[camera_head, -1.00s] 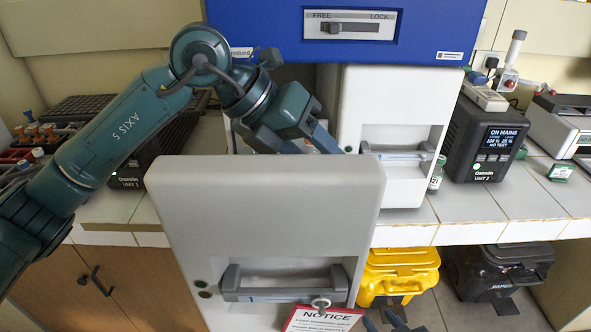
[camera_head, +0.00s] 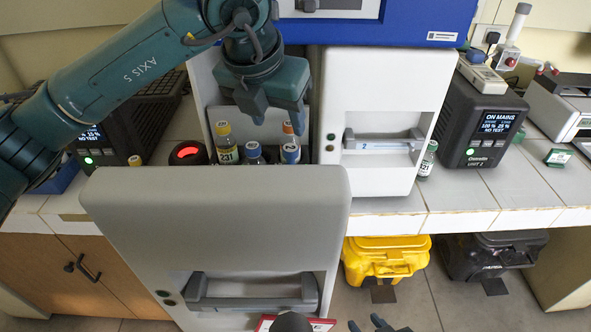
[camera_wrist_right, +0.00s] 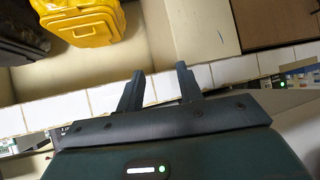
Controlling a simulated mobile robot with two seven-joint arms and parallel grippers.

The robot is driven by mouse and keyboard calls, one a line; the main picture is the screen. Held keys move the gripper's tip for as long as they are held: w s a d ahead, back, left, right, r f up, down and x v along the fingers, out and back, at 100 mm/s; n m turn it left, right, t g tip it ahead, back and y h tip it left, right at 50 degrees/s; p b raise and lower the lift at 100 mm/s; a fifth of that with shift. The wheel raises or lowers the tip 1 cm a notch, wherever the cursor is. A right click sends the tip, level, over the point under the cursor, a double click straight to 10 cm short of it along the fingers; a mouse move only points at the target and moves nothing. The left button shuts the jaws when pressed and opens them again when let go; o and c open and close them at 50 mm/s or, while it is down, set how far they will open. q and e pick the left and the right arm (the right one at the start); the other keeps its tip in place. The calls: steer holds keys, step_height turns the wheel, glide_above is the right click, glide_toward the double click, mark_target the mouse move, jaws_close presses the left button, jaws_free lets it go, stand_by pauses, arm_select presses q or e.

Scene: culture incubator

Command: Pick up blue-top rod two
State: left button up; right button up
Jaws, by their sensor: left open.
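My left gripper (camera_head: 276,116) is open, pointing down above the bottles in the opened incubator. Below it stands a blue-topped bottle (camera_head: 254,154), its lower part hidden by the open door. To its left is a yellow-topped bottle (camera_head: 225,145) labelled 231. To its right is an orange-topped bottle (camera_head: 290,150) with a blue label. No thin rod is clearly visible; I cannot tell which item is blue-top rod two. My right gripper (camera_wrist_right: 160,92) is open and empty in the right wrist view, its fingertips just showing at the head view's bottom edge.
The open white door (camera_head: 220,215) stands in front of the bottles. A closed white door (camera_head: 385,110) is to the right. A round device glowing red (camera_head: 187,153) sits left of the bottles. A dark monitor unit (camera_head: 482,125) and yellow bin (camera_head: 385,262) are farther right.

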mark_target(290, 148)
arm_select(q)
steer(key=p+x, duration=0.1)
steer(key=x, duration=0.4)
steer(key=shift+f, duration=0.2)
steer(key=x, duration=0.1)
steer(key=p+x, duration=0.1)
steer(key=x, duration=0.1)
steer(key=p+x, duration=0.1)
steer(key=shift+d+f, duration=0.3)
steer(key=shift+d, duration=0.1)
steer(key=shift+w+f, duration=0.15)
steer(key=shift+f, duration=0.3)
steer(key=c, duration=1)
jaws_close()
steer(key=shift+r, duration=0.2)
